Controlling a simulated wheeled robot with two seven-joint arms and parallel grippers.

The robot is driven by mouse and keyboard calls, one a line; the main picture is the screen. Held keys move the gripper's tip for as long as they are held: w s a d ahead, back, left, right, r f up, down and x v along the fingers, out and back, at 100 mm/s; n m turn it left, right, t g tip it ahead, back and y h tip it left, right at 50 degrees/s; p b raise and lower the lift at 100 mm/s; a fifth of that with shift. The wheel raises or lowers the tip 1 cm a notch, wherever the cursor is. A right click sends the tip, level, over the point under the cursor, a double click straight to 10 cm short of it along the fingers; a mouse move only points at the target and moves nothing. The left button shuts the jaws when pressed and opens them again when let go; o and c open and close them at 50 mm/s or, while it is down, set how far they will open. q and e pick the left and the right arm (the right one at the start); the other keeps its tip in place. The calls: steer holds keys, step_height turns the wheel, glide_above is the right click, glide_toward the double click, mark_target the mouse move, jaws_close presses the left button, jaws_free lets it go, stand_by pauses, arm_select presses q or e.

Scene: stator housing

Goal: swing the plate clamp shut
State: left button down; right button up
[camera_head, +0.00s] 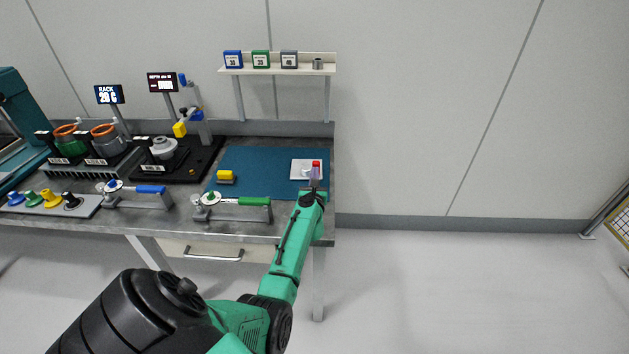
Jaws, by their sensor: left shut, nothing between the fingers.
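A small white plate (297,172) lies on the right part of the blue mat, near the table's right end. A small red-topped part (316,164) stands at the plate's right edge; it looks like the plate clamp, but it is too small to tell how far it is swung. My left gripper (314,178) is shut and empty at the plate's right side, just in front of the red part. I cannot tell whether they touch. The gripper hides the plate's right front corner. My right gripper is not in view.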

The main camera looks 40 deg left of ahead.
arm_select(q)
steer(key=shift+w+a+r, duration=0.3)
steer(key=shift+w+a, duration=0.15)
steer(key=shift+w, duration=0.15)
steer(key=shift+r, duration=0.1)
steer(key=shift+r, duration=0.25)
